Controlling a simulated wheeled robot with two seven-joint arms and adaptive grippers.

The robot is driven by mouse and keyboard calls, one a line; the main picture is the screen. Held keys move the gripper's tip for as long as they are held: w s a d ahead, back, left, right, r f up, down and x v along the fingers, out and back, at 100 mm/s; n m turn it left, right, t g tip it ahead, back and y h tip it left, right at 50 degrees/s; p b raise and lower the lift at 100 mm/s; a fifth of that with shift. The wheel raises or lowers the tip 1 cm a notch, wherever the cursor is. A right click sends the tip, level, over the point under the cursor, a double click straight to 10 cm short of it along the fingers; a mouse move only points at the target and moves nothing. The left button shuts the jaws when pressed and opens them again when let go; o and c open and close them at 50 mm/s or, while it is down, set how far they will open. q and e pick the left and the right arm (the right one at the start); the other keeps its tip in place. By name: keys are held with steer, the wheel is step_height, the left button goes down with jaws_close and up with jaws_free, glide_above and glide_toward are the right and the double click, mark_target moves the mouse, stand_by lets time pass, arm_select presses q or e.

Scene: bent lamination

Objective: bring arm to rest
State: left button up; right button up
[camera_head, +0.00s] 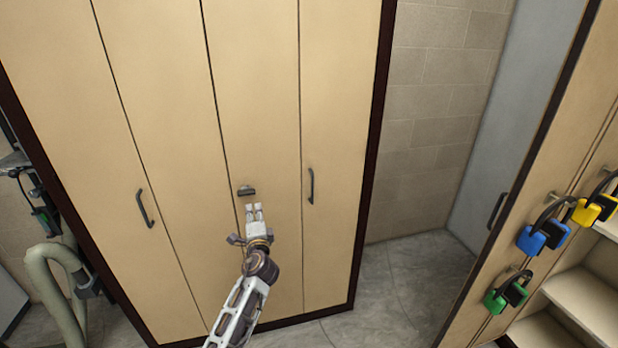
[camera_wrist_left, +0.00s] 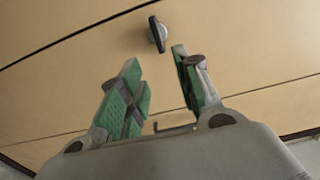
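My left gripper (camera_head: 254,208) is raised in front of a closed beige cabinet (camera_head: 160,120), just below a small dark knob (camera_head: 246,191) on one of its doors. In the left wrist view my left gripper (camera_wrist_left: 155,85) has its two green-padded fingers spread apart with nothing between them. The knob (camera_wrist_left: 157,34) shows beyond the fingertips, apart from them. My right gripper is not in either view.
A hose (camera_head: 55,275) stands at the left. Grey floor (camera_head: 400,285) is clear between the cabinets.

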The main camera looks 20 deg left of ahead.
arm_select(q)
steer(key=w+d+f+n+g+h, duration=0.1)
steer(key=d+f+n+h, duration=0.2)
steer(key=f, duration=0.7)
steer(key=w+d+f+n+h, duration=0.1)
steer(key=d+f+h, duration=0.3)
steer(key=f, duration=0.6)
steer(key=s+d+f+n+g+h, duration=0.15)
steer(key=s+f, duration=0.35)
steer(key=f, duration=0.7)
steer(key=s+d+f+n+g+h, duration=0.1)
steer(key=s+d+f+n+g, duration=0.3)
steer(key=f, duration=0.8)
steer(key=s+f+g, duration=0.2)
steer(key=s+f, duration=0.7)
steer(key=s, duration=0.2)
steer(key=s+f+g, duration=0.1)
steer(key=s+f, duration=0.8)
steer(key=s, duration=0.2)
steer(key=s+a+f+g, duration=0.1)
steer(key=s+f+g, duration=0.1)
steer(key=s, duration=1.2)
steer(key=s+a+f+g, duration=0.1)
steer(key=s+f, duration=0.4)
steer(key=s, duration=0.9)
steer(key=shift+s+g, duration=0.3)
steer(key=shift+g, duration=0.45)
